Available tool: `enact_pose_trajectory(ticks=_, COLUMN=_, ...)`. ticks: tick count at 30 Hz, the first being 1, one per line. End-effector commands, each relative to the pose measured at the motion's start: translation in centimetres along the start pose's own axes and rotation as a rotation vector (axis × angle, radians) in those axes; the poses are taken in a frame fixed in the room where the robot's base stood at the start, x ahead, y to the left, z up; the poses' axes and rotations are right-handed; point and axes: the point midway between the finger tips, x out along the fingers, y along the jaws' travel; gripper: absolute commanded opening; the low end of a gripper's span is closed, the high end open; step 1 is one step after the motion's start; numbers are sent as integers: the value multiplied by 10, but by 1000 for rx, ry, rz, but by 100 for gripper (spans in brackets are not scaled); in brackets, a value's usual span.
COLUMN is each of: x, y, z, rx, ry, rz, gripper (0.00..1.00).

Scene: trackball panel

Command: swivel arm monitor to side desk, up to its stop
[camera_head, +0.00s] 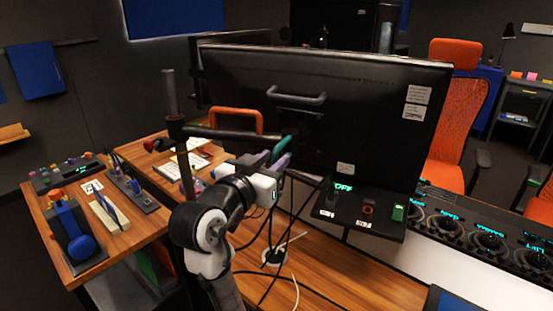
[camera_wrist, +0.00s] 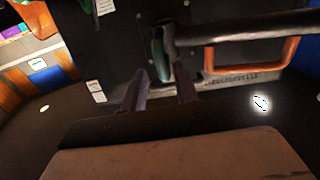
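The arm monitor (camera_head: 350,110) is a large black screen seen from behind, with a grey handle (camera_head: 297,97) on its back. A dark swivel arm (camera_head: 215,134) runs to it from a pole (camera_head: 170,95) on the left; its bar also shows in the wrist view (camera_wrist: 240,27). My gripper (camera_head: 284,155) is beside the monitor's back, near the arm's joint. In the wrist view, my gripper (camera_wrist: 163,88) has two fingers apart, below a green part (camera_wrist: 158,58) at the bar's end. Nothing is visibly clamped; contact is unclear. The side desk (camera_head: 135,240) is wooden, at left.
An orange handle (camera_head: 235,120) stands behind the swivel arm. A control shelf (camera_head: 360,212) lies below the monitor, with loose cables (camera_head: 275,255) near my arm. An orange chair (camera_head: 458,115) stands behind at right.

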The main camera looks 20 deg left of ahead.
Motion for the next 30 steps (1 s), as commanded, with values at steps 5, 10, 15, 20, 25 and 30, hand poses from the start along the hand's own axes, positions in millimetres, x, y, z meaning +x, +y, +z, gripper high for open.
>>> enact_pose_trajectory(ticks=5, x=-44, y=-1, z=2, rx=4, ry=5, rz=-6, gripper=30)
enact_pose_trajectory(ticks=10, x=-80, y=-1, z=1, rx=3, ry=3, rz=-5, gripper=30)
enact_pose_trajectory(ticks=15, x=-104, y=0, z=0, rx=2, ry=3, rz=-2, gripper=30)
enact_pose_trajectory(ticks=20, x=-112, y=1, z=0, rx=3, ry=2, rz=0, gripper=30)
enact_pose_trajectory(ticks=25, x=-113, y=1, z=0, rx=2, ry=2, rz=1, gripper=30)
enact_pose_trajectory(ticks=30, x=-113, y=1, z=0, rx=2, ry=2, rz=1, gripper=30)
